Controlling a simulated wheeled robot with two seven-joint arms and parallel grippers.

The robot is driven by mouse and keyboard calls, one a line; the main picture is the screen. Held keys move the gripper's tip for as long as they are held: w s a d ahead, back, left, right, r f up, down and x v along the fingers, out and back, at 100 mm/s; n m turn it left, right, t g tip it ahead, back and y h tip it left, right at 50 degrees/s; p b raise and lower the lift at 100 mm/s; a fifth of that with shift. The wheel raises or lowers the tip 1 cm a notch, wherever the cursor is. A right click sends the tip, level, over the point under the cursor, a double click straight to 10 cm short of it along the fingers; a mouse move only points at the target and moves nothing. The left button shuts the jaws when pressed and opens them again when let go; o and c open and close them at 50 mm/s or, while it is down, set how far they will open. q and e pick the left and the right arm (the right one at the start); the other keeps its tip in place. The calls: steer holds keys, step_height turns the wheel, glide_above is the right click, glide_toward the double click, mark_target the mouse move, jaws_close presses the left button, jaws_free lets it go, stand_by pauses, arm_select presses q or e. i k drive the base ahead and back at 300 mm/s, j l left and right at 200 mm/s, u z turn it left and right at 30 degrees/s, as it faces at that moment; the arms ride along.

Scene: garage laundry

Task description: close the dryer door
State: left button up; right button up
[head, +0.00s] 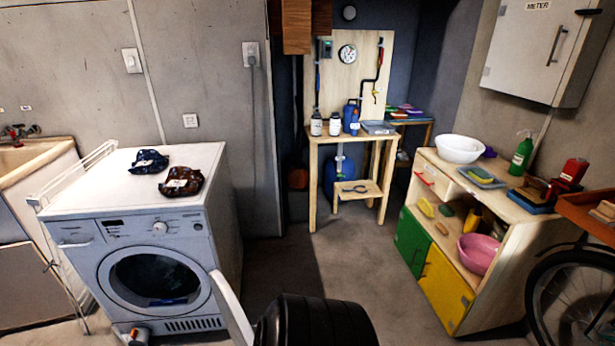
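The white dryer (222,225) stands at the left with its front facing me. Its round opening (150,250) shows a dark drum with something blue lying low inside. A pale, curved panel (232,312) juts out toward me from the right side of the opening; it looks like the dryer door, swung open and seen nearly edge-on. Its lower end is cut off by the bottom edge of the picture. Neither of my grippers can be made out in the head view.
Two dark patterned bundles (182,181) lie on the dryer. A small cylindrical item (139,336) is low before it. A dark ribbed cylinder (318,322) stands right of the panel. The middle floor (330,262) is clear. A shelf unit (463,200) stands at right.

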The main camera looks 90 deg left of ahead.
mark_target(236, 322)
steer(key=i+u, duration=0.1)
steer(key=u, duration=0.35)
steer(key=i+u, duration=0.1)
steer(key=u, duration=0.3)
steer(key=i+u, duration=0.15)
steer(key=u, duration=0.3)
steer(key=i+u, duration=0.1)
steer(key=u, duration=0.35)
steer(key=l+u, duration=0.15)
steer(key=u, duration=0.25)
steer(key=i+l+u, duration=0.1)
steer(key=u, duration=0.35)
steer(key=i+l+u, duration=0.1)
steer(key=u, duration=0.3)
steer(key=i+l+u, duration=0.15)
steer(key=u, duration=0.25)
steer(key=i+l+u, duration=0.1)
steer(key=u, duration=0.35)
steer(key=l+u, duration=0.4)
steer(key=i+l+u, duration=0.1)
steer(key=u, duration=0.3)
steer(key=i+j+u, duration=0.15)
steer(key=j, duration=0.2)
